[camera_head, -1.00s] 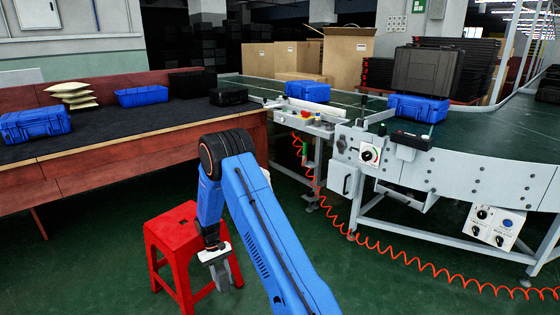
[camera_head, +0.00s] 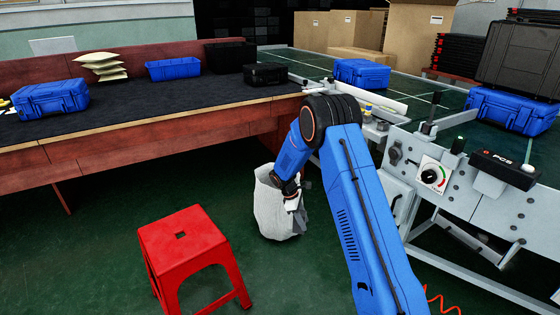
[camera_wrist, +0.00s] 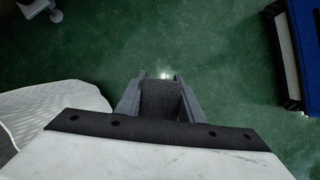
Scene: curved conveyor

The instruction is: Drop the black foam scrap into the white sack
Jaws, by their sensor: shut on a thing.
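My gripper (camera_wrist: 160,98) is shut on the black foam scrap (camera_wrist: 160,101), a dark grainy block between its two fingers in the wrist view. The white sack (camera_head: 268,207) stands on the green floor by the end of the workbench in the head view. My gripper (camera_head: 295,208) overlaps the sack's right side in that view. In the wrist view the sack (camera_wrist: 60,108) is at the left, and the foam appears to its right over bare floor. The foam cannot be made out in the head view.
A red stool (camera_head: 185,245) stands on the floor left of the sack. The workbench (camera_head: 140,150) with blue cases is behind. The conveyor frame (camera_head: 480,205) with its control box is close on the right. Green floor is open in front of the sack.

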